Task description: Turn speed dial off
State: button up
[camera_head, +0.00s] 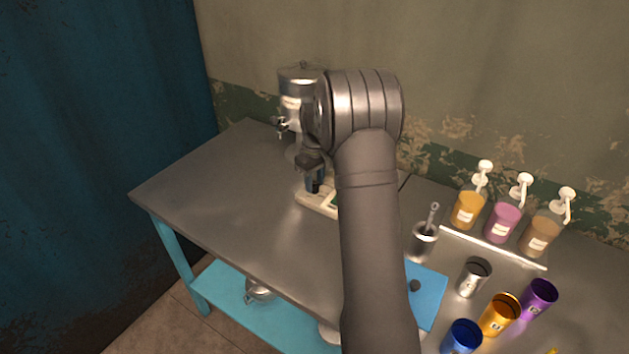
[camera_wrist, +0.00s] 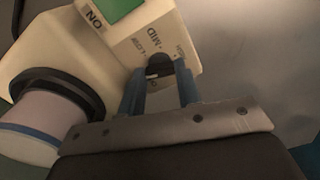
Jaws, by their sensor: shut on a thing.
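The cream machine (camera_head: 318,206) stands on the metal table, mostly hidden behind my arm in the head view. In the wrist view its cream housing (camera_wrist: 122,40) carries a panel with printed marks that read as ON, MID and LOW, plus one at the right that is hard to read. The dark speed dial (camera_wrist: 159,67) sits in this panel, with a small pale mark on it. My gripper (camera_wrist: 160,80) has its two blue fingers on either side of the dial, shut on it. In the head view my gripper (camera_head: 314,183) is at the machine's front.
A green part (camera_wrist: 122,8) sits beside the ON mark. A metal canister with a tap (camera_head: 296,85) stands behind my gripper. Pump bottles (camera_head: 502,220), a metal cup (camera_head: 474,278) and coloured cups (camera_head: 500,316) stand at the right. The table's left part (camera_head: 220,190) is clear.

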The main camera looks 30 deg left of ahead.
aim_at(314, 184)
jog(key=shift+r, duration=0.1)
jog(key=o, duration=1)
notch_tip(314, 184, up, 17)
jog(key=shift+r, duration=0.2)
